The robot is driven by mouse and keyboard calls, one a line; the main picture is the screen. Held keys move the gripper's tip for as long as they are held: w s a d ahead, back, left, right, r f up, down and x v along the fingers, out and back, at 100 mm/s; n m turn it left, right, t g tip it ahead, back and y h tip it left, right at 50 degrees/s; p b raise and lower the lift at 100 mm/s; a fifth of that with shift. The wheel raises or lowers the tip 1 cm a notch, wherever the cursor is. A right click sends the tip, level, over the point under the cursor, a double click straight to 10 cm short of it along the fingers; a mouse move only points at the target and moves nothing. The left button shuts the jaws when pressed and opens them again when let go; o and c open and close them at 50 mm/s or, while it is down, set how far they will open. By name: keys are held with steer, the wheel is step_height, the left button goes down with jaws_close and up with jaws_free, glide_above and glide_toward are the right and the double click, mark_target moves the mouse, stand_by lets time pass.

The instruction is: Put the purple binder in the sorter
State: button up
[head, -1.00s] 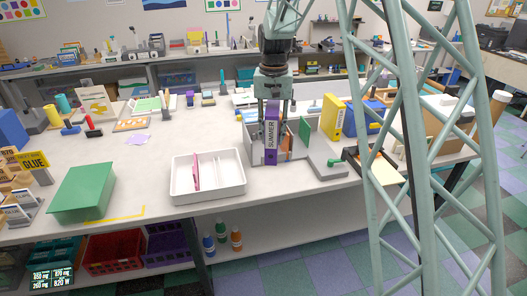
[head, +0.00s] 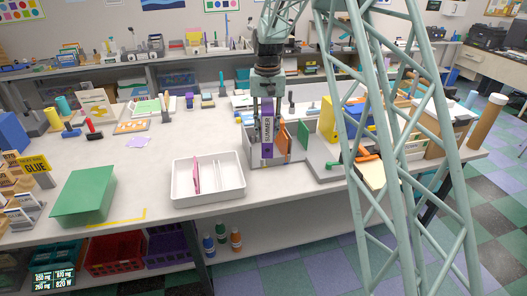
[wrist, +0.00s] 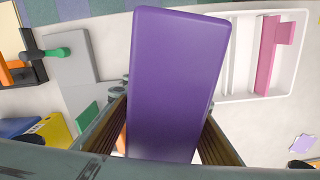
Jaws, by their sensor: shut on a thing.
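The purple binder (head: 267,148), with a white SUMMER label on its spine, is upright in my gripper (head: 266,104). In the wrist view the binder (wrist: 178,80) fills the middle, with a finger on each side of it. The sorter (head: 296,155) is a grey divided holder on the table, with an orange and a green upright piece showing. In the head view the binder overlaps the sorter's left part. I cannot tell whether its lower end is inside a slot or above and in front of it; the binder and gripper hide that part.
A white divided tray (head: 208,196) with a pink piece stands to the left. A grey flat device (head: 326,168) with a green handle and a yellow binder (head: 328,118) stand to the right. A green box (head: 84,195) is far left. The table's middle left is mostly clear.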

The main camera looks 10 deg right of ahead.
steer(key=w+f+n+p, duration=0.2)
steer(key=w+p, duration=0.4)
steer(key=w, duration=0.8)
steer(key=shift+w+f+n, duration=0.15)
steer(key=shift+f+n, duration=0.25)
steer(key=shift+f, duration=0.25)
steer(key=shift+f, duration=0.1)
steer(key=shift+f, duration=3)
steer(key=shift+f, duration=0.15)
steer(key=shift+f, duration=1.75)
steer(key=shift+f, duration=0.1)
